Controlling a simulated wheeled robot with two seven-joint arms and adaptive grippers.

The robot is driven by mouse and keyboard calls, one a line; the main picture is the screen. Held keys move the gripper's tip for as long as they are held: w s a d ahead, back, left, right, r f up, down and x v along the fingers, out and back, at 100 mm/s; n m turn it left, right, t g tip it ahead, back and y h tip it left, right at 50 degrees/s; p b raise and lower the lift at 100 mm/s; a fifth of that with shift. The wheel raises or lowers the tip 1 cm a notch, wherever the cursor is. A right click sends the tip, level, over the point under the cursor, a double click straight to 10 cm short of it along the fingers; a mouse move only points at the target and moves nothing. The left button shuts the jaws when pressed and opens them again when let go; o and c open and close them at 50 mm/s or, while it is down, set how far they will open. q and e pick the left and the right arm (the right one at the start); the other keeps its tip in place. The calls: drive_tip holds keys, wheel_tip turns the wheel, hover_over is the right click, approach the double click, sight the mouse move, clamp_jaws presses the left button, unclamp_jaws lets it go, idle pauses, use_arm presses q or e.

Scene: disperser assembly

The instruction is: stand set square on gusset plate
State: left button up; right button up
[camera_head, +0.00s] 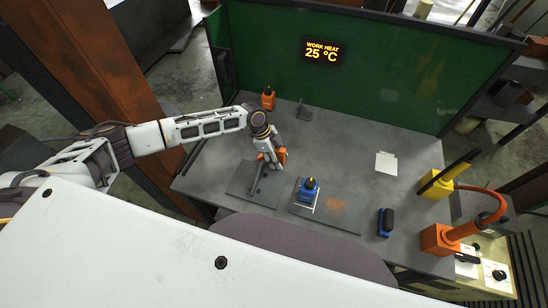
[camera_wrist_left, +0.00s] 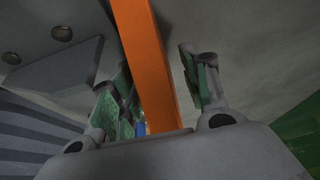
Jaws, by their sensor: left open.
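My left gripper (camera_head: 268,167) is open, low over the left part of the bench. In the left wrist view, an orange bar (camera_wrist_left: 147,65) runs between its green-padded fingers (camera_wrist_left: 158,85), with a gap visible on the right side. The head view shows orange (camera_head: 281,155) beside the gripper; this may be the set square, partly hidden by the hand. A dark plate (camera_head: 240,187) lies below the gripper, with a narrow dark piece on it. I cannot tell which piece is the gusset plate. My right gripper is not in view.
An orange object (camera_head: 268,98) and a dark bracket (camera_head: 304,113) stand behind. Paper (camera_head: 386,163) lies in the clear right area.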

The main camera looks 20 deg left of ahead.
sight(282, 150)
use_arm(q)
drive_tip(key=shift+c, duration=0.4)
clamp_jaws()
drive_tip(key=shift+w+r, duration=0.1)
drive_tip(key=shift+r, duration=0.1)
drive_tip(key=shift+r+b, duration=0.5)
drive_tip(key=shift+r, duration=4.4)
